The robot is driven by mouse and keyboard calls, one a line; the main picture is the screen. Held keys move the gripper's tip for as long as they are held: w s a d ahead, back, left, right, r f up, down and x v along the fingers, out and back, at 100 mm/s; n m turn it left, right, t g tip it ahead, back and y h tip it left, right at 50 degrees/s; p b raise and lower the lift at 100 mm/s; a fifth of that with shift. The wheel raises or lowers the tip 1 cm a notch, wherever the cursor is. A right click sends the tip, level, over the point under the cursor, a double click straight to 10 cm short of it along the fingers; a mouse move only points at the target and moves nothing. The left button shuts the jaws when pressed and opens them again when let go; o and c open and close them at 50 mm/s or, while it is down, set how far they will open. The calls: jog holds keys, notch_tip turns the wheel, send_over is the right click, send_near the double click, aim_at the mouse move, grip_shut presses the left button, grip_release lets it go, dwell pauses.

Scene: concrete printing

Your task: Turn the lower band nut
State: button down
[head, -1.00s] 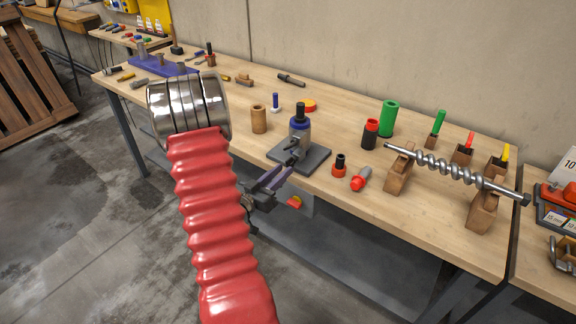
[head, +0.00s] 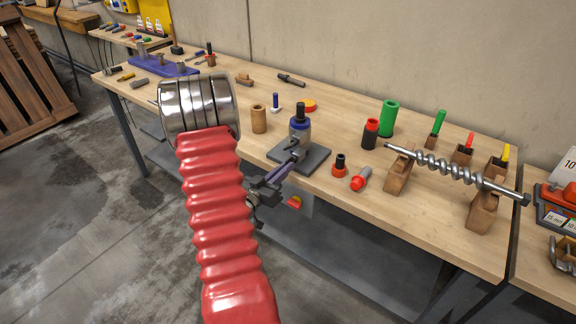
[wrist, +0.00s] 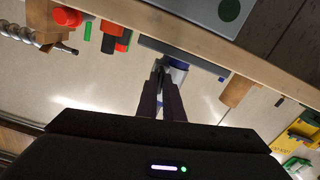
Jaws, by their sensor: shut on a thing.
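A grey cylinder (head: 299,131) with a blue collar and a black top stands upright on a dark grey base plate (head: 318,158) at the bench's front edge. In the wrist view, its blue and pale body (wrist: 179,70) shows just beyond my fingertips. My gripper (head: 295,156) reaches it low on its near side. The jaws are shut on the lower band nut, which they hide almost wholly. In the wrist view, my gripper's (wrist: 159,72) two long dark fingers run close together up to the cylinder.
A brown cylinder (head: 259,119) stands left of the plate. A black and red nozzle (head: 339,165) and a red-tipped grey piece (head: 361,179) are close on its right. A steel auger (head: 450,170) rests on wooden blocks farther right. The bench's front edge lies below my gripper.

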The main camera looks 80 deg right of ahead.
dwell(0.3)
jog(key=shift+m, duration=2.2)
